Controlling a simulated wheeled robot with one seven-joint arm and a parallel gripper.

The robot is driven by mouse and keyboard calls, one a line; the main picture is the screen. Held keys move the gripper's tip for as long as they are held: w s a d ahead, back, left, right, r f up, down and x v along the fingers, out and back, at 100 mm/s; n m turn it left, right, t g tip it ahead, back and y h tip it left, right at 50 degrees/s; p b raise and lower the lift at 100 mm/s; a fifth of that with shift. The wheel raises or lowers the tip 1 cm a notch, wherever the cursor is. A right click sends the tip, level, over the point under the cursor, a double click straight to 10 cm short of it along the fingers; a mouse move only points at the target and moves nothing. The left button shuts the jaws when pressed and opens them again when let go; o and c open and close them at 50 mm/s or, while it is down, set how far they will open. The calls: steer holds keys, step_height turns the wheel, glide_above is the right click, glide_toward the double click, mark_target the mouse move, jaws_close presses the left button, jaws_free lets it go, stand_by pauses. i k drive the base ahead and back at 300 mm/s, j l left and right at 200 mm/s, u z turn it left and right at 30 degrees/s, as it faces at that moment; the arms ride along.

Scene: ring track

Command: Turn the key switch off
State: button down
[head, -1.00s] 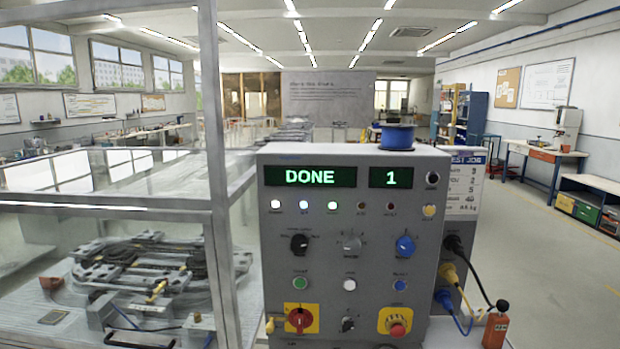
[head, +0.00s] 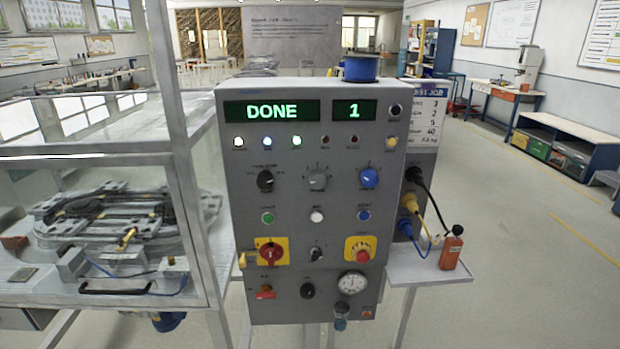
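The grey control panel (head: 340,220) stands upright in the middle of the head view. Its displays read "DONE" (head: 271,111) and "1" (head: 354,109). A small dark switch (head: 316,254), which looks like the key switch, sits between a red rotary switch on a yellow plate (head: 270,253) and a red mushroom button on yellow (head: 360,249). Its exact position is too small to tell. Another dark round control (head: 308,290) sits below it. White, blue and green lamps glow under the main display. My gripper is not in view.
A glazed enclosure (head: 188,150) with a ring track (head: 125,222) inside stands close on the left. A small side shelf (head: 425,272) at the right holds an orange bottle-like object (head: 451,250); cables hang above it. The floor farther right is clear.

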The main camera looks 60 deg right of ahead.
mark_target(316, 253)
steer(key=j+z, duration=0.25)
steer(key=z, duration=0.15)
steer(key=j+z, duration=0.55)
steer(key=z, duration=0.2)
